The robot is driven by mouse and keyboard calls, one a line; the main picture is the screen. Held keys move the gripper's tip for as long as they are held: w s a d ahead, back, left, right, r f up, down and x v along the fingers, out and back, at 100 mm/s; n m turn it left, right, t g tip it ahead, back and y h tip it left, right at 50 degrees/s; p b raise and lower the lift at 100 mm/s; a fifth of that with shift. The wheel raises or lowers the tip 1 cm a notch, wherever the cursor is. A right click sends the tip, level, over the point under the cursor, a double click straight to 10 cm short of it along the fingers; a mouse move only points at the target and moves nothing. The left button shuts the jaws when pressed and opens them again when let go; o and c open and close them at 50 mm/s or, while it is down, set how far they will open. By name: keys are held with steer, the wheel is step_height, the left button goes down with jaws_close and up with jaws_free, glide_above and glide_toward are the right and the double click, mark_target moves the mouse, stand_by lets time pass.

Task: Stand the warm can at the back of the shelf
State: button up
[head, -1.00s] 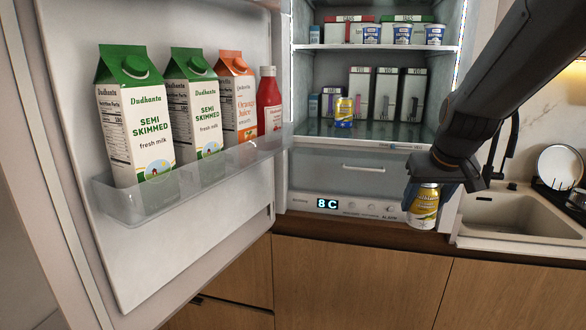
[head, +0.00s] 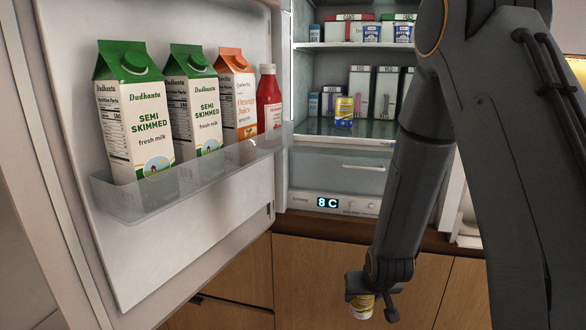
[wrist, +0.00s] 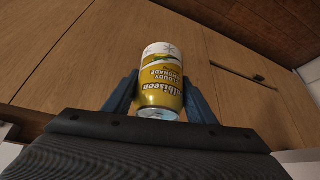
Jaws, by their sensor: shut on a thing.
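A yellow and white lemonade can (head: 361,306) is held in my gripper (head: 374,290), low in front of the wooden cabinet doors. In the wrist view the can (wrist: 160,85) sits between the two blue fingers of my gripper (wrist: 161,92), which are shut on it. The lower shelf (head: 345,138) of the open fridge is glass. Another yellow can with a blue base (head: 344,112) stands upright near that shelf's front. My arm hides the shelf's right part.
The open fridge door (head: 235,195) fills the left side, with milk cartons (head: 126,110), an orange juice carton (head: 237,92) and a red bottle (head: 268,100) in its rack. Tubs (head: 372,32) and boxes fill the upper shelf. A drawer (head: 362,167) lies under the lower shelf.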

steer(key=s+f, duration=0.4)
steer(key=f, duration=0.1)
steer(key=shift+s, duration=0.2)
steer(key=shift+f, duration=0.1)
steer(key=shift+a, duration=0.15)
